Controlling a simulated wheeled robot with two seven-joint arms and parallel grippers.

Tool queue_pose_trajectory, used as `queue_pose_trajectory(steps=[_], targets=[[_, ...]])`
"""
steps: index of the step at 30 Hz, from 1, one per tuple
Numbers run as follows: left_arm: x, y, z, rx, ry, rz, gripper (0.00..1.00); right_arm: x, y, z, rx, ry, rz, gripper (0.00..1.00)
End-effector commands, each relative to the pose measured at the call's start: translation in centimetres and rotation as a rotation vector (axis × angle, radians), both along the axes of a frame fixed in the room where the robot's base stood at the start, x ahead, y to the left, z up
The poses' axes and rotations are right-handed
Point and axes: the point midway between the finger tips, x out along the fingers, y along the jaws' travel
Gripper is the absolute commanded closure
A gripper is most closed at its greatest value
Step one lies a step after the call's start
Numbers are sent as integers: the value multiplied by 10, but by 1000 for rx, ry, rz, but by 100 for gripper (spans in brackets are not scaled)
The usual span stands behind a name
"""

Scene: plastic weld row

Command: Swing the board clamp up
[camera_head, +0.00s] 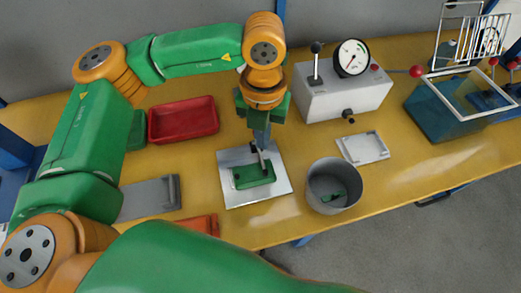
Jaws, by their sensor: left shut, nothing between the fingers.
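A green board (253,174) lies on a light metal plate (276,190) near the middle of the yellow table. A thin grey bar, which looks like the board clamp (262,160), shows just over the board's far part; its exact angle is hard to tell. My left gripper (261,142) points down over the far edge of the plate. It is shut and empty, with its fingertips close to the clamp; I cannot tell whether they touch it. My left gripper hides part of the clamp. My right gripper is not in view.
A red tray (183,121) stands left of the plate. A grey bin (333,187) with a green piece inside stands right. Behind are a gauge box (342,99) and a small white tray (363,148). A blue-walled open box (445,108) stands far right.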

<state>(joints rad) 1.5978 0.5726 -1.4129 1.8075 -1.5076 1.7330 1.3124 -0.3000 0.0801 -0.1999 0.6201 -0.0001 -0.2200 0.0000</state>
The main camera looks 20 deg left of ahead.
Motion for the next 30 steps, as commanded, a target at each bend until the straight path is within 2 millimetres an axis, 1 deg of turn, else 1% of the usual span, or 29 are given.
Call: queue_pose_trajectory(steps=[1, 6, 16, 25, 30], targets=[[0, 0, -9, 0, 0, 0, 100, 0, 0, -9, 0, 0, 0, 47], [0, 0, -20, 1, 0, 0, 100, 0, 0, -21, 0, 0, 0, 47], [1, 0, -17, 0, 0, 0, 100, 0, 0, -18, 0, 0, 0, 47], [12, 8, -12, -1, 0, 1, 100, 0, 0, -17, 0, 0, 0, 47], [13, 8, -11, -1, -1, 1, 100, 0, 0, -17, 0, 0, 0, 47]])
